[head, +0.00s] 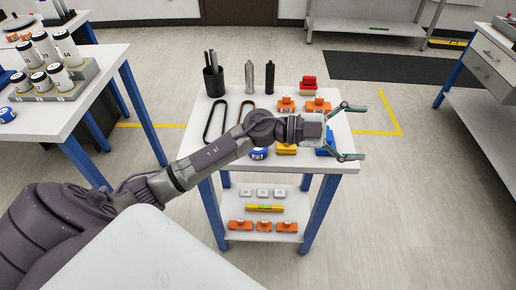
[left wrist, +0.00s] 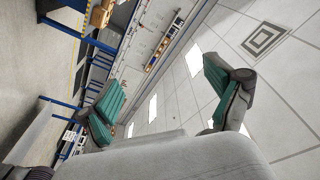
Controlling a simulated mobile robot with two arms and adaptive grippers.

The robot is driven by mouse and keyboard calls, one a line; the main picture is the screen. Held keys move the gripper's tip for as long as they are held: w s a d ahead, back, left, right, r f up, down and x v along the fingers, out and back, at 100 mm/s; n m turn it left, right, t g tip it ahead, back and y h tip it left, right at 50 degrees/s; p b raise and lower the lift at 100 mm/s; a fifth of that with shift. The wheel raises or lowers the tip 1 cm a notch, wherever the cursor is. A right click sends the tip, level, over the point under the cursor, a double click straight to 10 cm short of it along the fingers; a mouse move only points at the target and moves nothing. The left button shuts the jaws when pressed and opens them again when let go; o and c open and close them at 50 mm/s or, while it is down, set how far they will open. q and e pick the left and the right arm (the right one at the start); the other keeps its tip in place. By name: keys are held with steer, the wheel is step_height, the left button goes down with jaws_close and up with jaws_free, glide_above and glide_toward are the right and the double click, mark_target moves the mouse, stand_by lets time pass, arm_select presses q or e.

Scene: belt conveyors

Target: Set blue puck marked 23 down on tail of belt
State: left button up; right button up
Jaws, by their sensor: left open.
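A blue and white puck (head: 258,153) lies on the white table, just below my left arm; its mark looks like 23 but is small. Another blue puck (head: 7,114) lies at the edge of the left bench. My left gripper (head: 350,131) reaches across the table to its right edge, with its fingers spread wide and nothing between them. No conveyor belt can be made out. My right gripper is not in view.
The table (head: 222,150) holds black and brown loops, a dark cup (head: 213,82), two cylinders, orange pieces and a red block (head: 308,84). A blue object (head: 326,148) is partly hidden by my gripper. The left bench (head: 98,77) holds racked white cylinders.

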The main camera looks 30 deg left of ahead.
arm_select(q)
steer(key=s+a+f+n+g+y, duration=0.1)
steer(key=a+f+n+g+y, duration=0.2)
steer(key=a+y, duration=0.75)
steer(key=s+a+f+g+y, duration=0.1)
steer(key=a+f+g+y, duration=0.3)
steer(key=a, duration=1.2)
steer(key=shift+g+y, duration=0.55)
steer(key=shift+g, duration=0.15)
steer(key=f, duration=0.2)
steer(key=f+p, duration=0.1)
steer(key=f, duration=0.3)
steer(key=shift+w+d+f, duration=0.15)
steer(key=shift+d+f, duration=0.1)
steer(key=shift+d, duration=0.1)
steer(key=shift+w+d+f+p, duration=0.15)
steer(key=shift+f+p, duration=0.2)
steer(key=shift+f, duration=0.5)
steer(key=shift+w+d+f+p, duration=0.1)
steer(key=shift+d+f+p, duration=0.2)
steer(key=shift+f, duration=0.6)
steer(key=shift+w+d+f+p, duration=0.1)
steer(key=shift+f+p, duration=0.3)
steer(key=shift+f, duration=0.45)
steer(key=c, duration=1.4)
steer(key=shift+r, duration=0.15)
